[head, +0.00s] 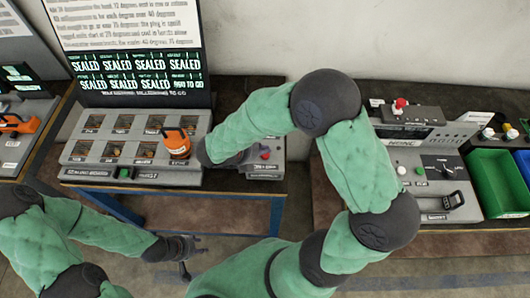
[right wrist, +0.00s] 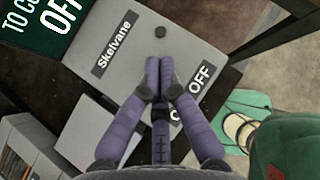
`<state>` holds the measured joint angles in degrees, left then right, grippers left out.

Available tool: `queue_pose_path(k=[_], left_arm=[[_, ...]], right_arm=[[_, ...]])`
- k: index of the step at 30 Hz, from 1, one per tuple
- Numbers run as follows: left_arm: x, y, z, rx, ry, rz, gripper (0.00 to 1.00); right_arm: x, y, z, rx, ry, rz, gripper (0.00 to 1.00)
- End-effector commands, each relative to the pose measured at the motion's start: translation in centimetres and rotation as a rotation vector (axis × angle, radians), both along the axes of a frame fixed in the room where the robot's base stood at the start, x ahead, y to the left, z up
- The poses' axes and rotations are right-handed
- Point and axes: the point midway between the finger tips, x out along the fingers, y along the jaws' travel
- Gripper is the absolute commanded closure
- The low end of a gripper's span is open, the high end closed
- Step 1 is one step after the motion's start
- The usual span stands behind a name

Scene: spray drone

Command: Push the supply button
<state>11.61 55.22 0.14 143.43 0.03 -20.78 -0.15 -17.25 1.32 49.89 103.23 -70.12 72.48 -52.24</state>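A grey box (head: 266,172) with a small red button (head: 265,155) stands at the right end of the left bench, partly behind my right arm. No label reading "supply" is legible, so I cannot tell which control is the supply button. In the right wrist view, my right gripper (right wrist: 159,78) has its purple fingertips together over a grey panel (right wrist: 125,50) marked "Skelvane" and "OFF". A round black knob (right wrist: 160,32) lies just beyond the fingertips. In the head view this gripper is hidden behind its arm. My left gripper (head: 190,255) hangs empty, fingers apart, in front of the bench.
A second console (head: 420,185) and a green bin (head: 497,180) stand on the right bench.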

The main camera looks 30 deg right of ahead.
Motion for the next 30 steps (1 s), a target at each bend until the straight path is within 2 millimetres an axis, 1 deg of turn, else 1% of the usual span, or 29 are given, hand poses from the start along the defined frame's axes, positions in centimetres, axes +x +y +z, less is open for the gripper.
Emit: queue_pose_path(k=[30], left_arm=[[0.0, 0.0, -0.49, 0.0, 0.0, 0.0, 0.6]], right_arm=[[-0.02, 0.0, -0.97, 0.001, 0.001, 0.0, 1.0]])
